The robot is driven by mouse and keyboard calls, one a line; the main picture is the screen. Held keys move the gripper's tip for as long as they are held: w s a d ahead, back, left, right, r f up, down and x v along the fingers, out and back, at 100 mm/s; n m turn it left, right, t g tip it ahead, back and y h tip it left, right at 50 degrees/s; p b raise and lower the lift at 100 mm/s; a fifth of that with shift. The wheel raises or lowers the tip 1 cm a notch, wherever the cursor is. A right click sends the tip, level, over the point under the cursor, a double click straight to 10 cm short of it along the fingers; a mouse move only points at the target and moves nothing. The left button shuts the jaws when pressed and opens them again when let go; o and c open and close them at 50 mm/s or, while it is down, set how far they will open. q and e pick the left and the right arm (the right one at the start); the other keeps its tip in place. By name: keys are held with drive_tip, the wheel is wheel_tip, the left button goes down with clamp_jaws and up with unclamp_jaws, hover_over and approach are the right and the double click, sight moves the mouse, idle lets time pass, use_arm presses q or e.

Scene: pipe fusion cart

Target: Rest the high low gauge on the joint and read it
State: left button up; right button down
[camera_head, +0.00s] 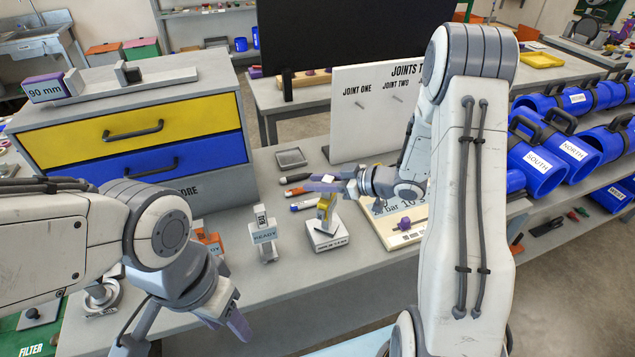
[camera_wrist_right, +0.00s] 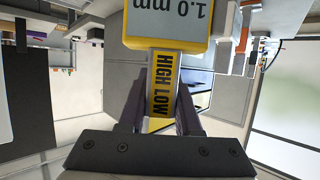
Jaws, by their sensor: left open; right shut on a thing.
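My right gripper (camera_head: 335,184) is shut on the high low gauge (camera_head: 325,208), a small yellow piece directly above a pale labelled stand (camera_head: 326,236). Whether it touches the stand is hard to tell. My left gripper (camera_head: 180,335) is open and empty at the front left, low beside the bench edge. I cannot pick out with certainty which piece is the joint.
A small grey "READY" device (camera_head: 265,238) stands left of the gauge stand. Markers (camera_head: 300,190) and a small tray (camera_head: 291,157) lie behind. A white joints board (camera_head: 360,115) stands at the back.

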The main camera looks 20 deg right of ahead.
drive_tip(key=shift+s+f, duration=0.1)
drive_tip(key=shift+f, duration=0.1)
idle(0.6)
drive_tip(key=c, duration=0.5)
unclamp_jaws()
drive_tip(key=shift+r, duration=0.1)
